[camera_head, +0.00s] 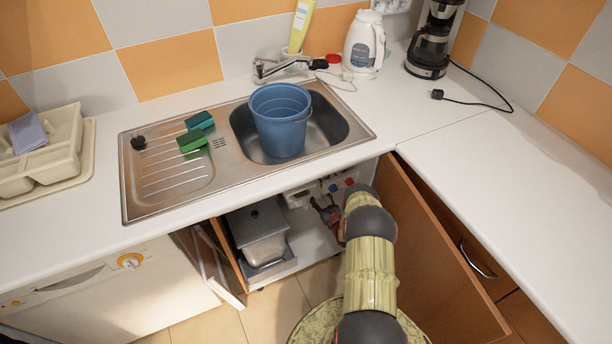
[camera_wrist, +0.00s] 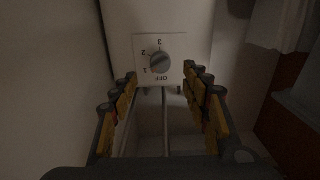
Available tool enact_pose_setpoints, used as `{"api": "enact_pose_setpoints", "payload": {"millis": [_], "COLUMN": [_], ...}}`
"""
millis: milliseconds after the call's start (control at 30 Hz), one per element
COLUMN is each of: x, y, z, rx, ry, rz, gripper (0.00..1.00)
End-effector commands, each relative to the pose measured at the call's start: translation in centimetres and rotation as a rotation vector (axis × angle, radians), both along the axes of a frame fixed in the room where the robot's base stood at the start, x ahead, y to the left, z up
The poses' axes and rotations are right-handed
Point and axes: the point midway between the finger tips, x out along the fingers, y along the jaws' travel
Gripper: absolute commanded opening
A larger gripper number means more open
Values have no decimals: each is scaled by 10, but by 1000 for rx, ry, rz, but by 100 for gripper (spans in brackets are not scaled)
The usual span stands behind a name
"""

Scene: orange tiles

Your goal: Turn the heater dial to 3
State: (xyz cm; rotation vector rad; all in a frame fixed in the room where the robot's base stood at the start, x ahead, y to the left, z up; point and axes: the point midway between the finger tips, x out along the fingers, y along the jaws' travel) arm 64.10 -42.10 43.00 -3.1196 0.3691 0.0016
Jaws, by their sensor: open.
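I cannot tell for sure which end is the pointer. The plate is on the white heater (camera_wrist: 185,25). My gripper (camera_wrist: 160,78) is open, with its yellow-and-black fingers on either side below the dial and nothing between them. In the head view my gripper (camera_head: 328,212) is inside the cabinet under the sink, and the dial cannot be made out.
The cabinet's open right door (camera_head: 430,255) stands beside my arm; another open door (camera_head: 208,262) is at left. A lidded grey container (camera_head: 258,232) stands inside at left. The sink (camera_head: 335,125) with a blue bucket (camera_head: 280,125) is above.

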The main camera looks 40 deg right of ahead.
Motion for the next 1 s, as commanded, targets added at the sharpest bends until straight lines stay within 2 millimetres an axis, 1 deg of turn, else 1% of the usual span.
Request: {"api": "enact_pose_setpoints", "payload": {"millis": [133, 300, 500, 700, 933, 1000], "x": [13, 40, 64, 74, 75, 75], "y": [-3, -9, -15, -18, -18, -18], "z": [-2, -3, -3, -1, 0, 0], "rx": [-1, -1, 0, 0, 0, 0], "ry": [-1, -2, 0, 0, 0, 1], "rz": [1, 2, 1, 0, 0, 0], "gripper": [47, 47, 47, 47, 47, 43]}}
